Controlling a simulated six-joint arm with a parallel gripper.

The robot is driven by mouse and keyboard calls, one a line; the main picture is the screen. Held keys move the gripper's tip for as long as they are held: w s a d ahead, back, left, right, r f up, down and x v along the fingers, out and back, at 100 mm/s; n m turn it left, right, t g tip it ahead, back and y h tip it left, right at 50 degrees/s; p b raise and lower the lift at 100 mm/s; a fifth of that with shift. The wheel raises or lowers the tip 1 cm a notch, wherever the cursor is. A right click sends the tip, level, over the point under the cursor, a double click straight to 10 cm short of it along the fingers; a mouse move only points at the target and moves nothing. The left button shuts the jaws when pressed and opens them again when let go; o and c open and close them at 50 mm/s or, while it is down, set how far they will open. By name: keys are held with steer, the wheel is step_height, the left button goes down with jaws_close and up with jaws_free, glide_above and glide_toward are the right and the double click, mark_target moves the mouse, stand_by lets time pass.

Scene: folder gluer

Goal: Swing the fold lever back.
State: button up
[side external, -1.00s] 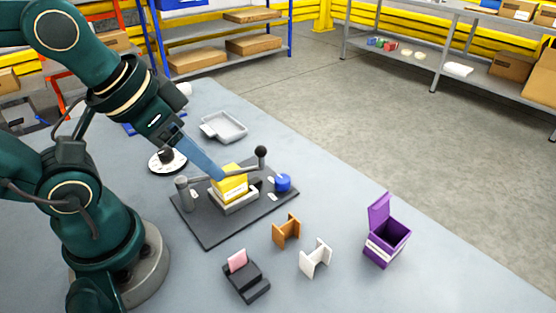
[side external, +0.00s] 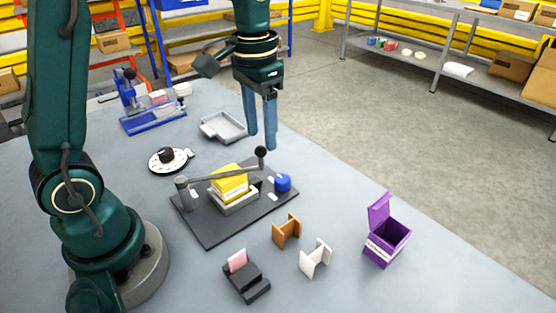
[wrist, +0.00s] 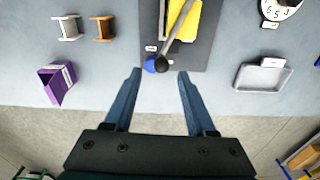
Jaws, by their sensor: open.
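The fold lever (side external: 222,173) is a grey bar on the dark base plate (side external: 208,236). It runs from a grey pivot post at the left to a black ball knob (side external: 261,152) at its right end. It crosses over a yellow box (side external: 230,186) seated in a light grey holder (side external: 236,203). In the wrist view the lever (wrist: 180,31) and its knob (wrist: 162,64) show ahead of my gripper. My gripper (side external: 262,146) points down with its blue fingers apart and empty. In the wrist view the knob lies beyond the fingertips, between their lines, and nothing is between the fingers (wrist: 158,72).
A blue knob (side external: 283,182) sits on the plate's right side. A grey tray (side external: 223,127) and a dial (side external: 168,160) stand behind. Orange (side external: 286,231) and white (side external: 316,258) pieces, a purple box (side external: 386,245) and a black stand (side external: 246,281) are in front.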

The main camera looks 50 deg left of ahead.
mark_target(261, 146)
steer(key=shift+s+a+f, duration=0.1)
steer(key=shift+f, duration=3.05)
jaws_close()
